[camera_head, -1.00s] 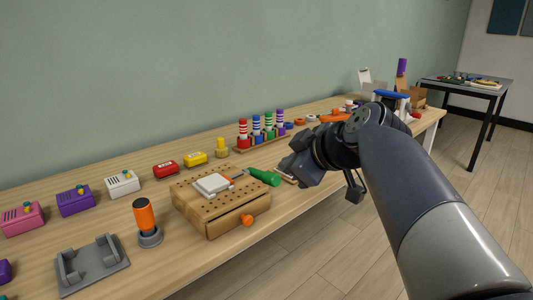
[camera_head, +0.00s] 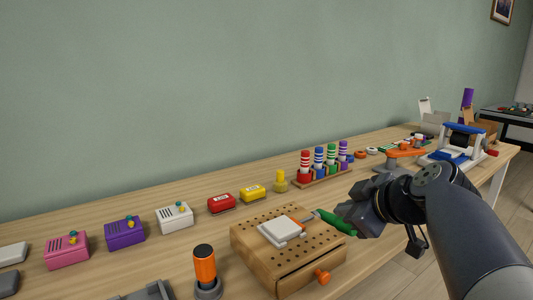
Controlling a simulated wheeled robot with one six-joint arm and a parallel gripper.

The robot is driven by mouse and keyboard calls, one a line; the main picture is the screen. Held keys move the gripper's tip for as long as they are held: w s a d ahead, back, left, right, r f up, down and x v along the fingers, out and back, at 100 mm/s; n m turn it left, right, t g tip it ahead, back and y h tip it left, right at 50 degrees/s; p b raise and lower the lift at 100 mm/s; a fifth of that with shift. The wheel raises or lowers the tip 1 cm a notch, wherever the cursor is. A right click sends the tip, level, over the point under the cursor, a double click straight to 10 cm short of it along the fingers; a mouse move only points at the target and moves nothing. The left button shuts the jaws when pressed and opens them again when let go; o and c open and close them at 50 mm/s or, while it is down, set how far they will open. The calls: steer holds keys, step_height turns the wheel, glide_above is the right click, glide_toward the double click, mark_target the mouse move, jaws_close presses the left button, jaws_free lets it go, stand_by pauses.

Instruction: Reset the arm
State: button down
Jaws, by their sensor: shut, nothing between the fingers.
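My arm comes in from the lower right. My gripper (camera_head: 350,218) is at its end, beside the right edge of the wooden pegboard block (camera_head: 262,262). The fingers are shut with nothing visible held, though their tips are hard to make out. A green-handled tool (camera_head: 336,222) lies at the block's right edge, partly overlapped by the gripper in the picture; whether they touch I cannot tell. A white square piece (camera_head: 281,231) lies on top of the block.
An orange cylinder on a grey base (camera_head: 205,266) stands left of the block. Pink (camera_head: 66,251), purple (camera_head: 124,233) and white (camera_head: 174,218) boxes line the bench. A rack of coloured pegs (camera_head: 324,176) stands behind. A blue-and-white machine (camera_head: 460,145) sits far right.

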steer(key=shift+w+r+p, duration=0.4)
steer(key=shift+w+p, duration=0.2)
steer(key=shift+p, duration=1.45)
steer(key=shift+w+p, duration=0.1)
steer(key=shift+p, duration=0.25)
steer(key=shift+w+f+g+p, duration=0.2)
steer(key=shift+g+p, duration=0.2)
steer(key=shift+p, duration=0.3)
steer(key=shift+s+f+b, duration=0.15)
steer(key=shift+f+b, duration=0.15)
steer(key=shift+b, duration=0.95)
steer(key=s+b, duration=0.1)
steer(key=b, duration=0.2)
steer(key=shift+f+t, duration=0.1)
steer(key=shift+t, duration=0.3)
steer(key=s+b, duration=0.1)
steer(key=b, duration=0.2)
